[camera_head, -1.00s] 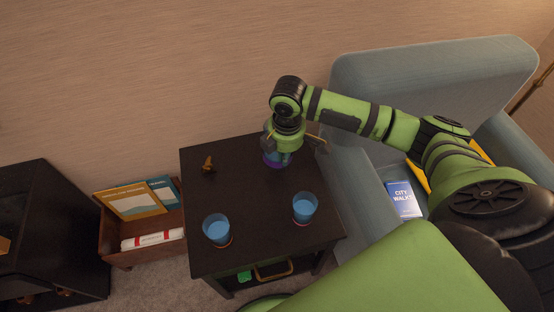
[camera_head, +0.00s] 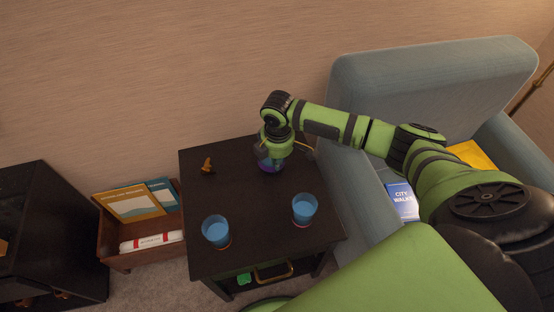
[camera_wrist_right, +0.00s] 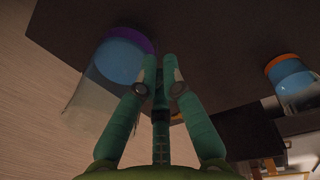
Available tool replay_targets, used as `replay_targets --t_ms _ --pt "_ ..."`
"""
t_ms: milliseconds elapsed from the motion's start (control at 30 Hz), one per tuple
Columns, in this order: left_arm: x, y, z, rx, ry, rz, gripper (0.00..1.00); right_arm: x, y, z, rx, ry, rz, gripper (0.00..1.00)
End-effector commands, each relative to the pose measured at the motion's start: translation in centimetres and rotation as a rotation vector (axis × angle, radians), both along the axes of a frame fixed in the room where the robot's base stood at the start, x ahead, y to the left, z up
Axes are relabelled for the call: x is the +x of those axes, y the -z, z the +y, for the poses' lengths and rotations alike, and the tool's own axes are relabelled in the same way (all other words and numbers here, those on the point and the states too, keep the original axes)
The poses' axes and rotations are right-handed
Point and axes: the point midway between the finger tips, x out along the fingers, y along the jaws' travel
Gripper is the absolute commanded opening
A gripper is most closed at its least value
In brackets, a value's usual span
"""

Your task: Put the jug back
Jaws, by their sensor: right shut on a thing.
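The jug (camera_head: 268,165), clear with blue contents and a purple ring at its base, is at the back of the dark side table (camera_head: 240,250), partly hidden under my right gripper (camera_head: 277,150). It appears large at the left of the right wrist view (camera_wrist_right: 118,62). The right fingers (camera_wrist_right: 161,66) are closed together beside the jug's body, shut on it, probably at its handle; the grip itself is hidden. I cannot tell whether the jug's base touches the table. My left gripper is not in view.
A small orange-brown figure (camera_head: 208,166) stands at the back left. A grey armchair (camera_head: 360,100) adjoins on the right, a wooden book box (camera_head: 120,262) on the left. The table's middle is clear.

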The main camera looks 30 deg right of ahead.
Motion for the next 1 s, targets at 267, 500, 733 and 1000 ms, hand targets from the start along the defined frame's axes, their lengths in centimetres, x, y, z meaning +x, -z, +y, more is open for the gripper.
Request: replay_targets --t_ms 267,500,733,1000 --pt "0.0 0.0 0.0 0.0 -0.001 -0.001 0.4 0.0 0.2 0.0 0.0 0.0 0.001 0.32" --pt "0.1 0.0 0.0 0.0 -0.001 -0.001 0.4 0.0 0.1 0.0 0.0 0.001 0.0 0.32" --pt "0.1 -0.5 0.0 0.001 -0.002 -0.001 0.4 -0.1 -3.1 0.1 0.001 0.0 -0.004 0.32" --pt "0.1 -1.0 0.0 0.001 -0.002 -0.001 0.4 -0.6 -8.8 0.2 0.001 0.0 -0.003 0.32"
